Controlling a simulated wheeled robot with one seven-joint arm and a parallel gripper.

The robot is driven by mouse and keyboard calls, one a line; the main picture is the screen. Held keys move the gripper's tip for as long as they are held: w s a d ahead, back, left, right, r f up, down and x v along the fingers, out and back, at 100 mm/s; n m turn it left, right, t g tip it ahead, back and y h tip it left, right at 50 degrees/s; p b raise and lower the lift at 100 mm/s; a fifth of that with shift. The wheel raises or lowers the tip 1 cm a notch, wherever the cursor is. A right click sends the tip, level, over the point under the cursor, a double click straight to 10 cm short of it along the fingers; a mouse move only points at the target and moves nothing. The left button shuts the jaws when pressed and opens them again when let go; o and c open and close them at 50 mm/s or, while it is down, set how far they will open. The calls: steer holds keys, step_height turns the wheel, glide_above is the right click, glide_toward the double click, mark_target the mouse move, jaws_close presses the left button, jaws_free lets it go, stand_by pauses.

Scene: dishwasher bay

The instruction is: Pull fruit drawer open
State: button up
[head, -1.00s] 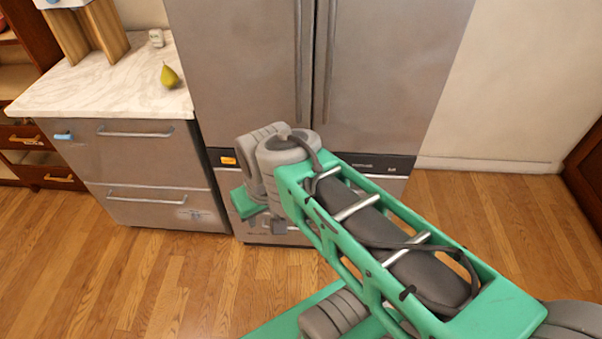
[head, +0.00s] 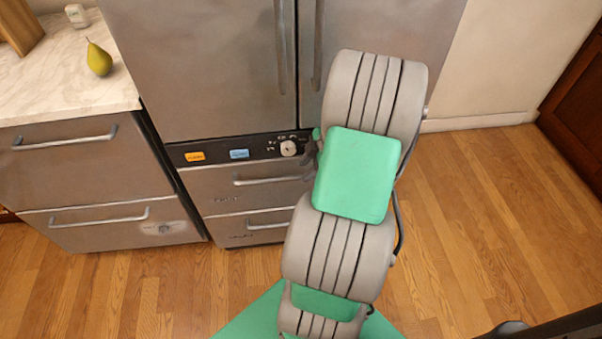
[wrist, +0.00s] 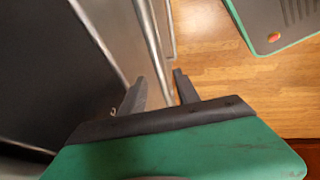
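Two drawers sit below the fridge doors in the head view, an upper drawer (head: 225,200) and a lower drawer (head: 225,236). Both look shut, and I cannot read which is the fruit drawer. The upper drawer's bar handle (head: 265,181) runs level; its right end lies close to my gripper. My gripper (head: 309,165) shows there only as a small dark part, mostly hidden by my arm. In the wrist view, my gripper's two dark fingers (wrist: 161,92) are apart. A metal bar (wrist: 154,45) runs down toward the gap between them; I cannot tell whether they touch it.
A control strip (head: 240,151) with an orange label, a blue label and a knob runs above the drawers. Grey drawers (head: 80,165) with bar handles stand left, under a marble counter (head: 60,85) holding a pear (head: 98,58). The wooden floor (head: 480,230) right is clear.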

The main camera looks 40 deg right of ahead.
mark_target(300, 176)
steer(key=x, duration=0.3)
steer(key=shift+w+f, duration=0.1)
steer(key=shift+f, duration=0.05)
steer(key=shift+c, duration=0.4)
jaws_close()
stand_by(0.8)
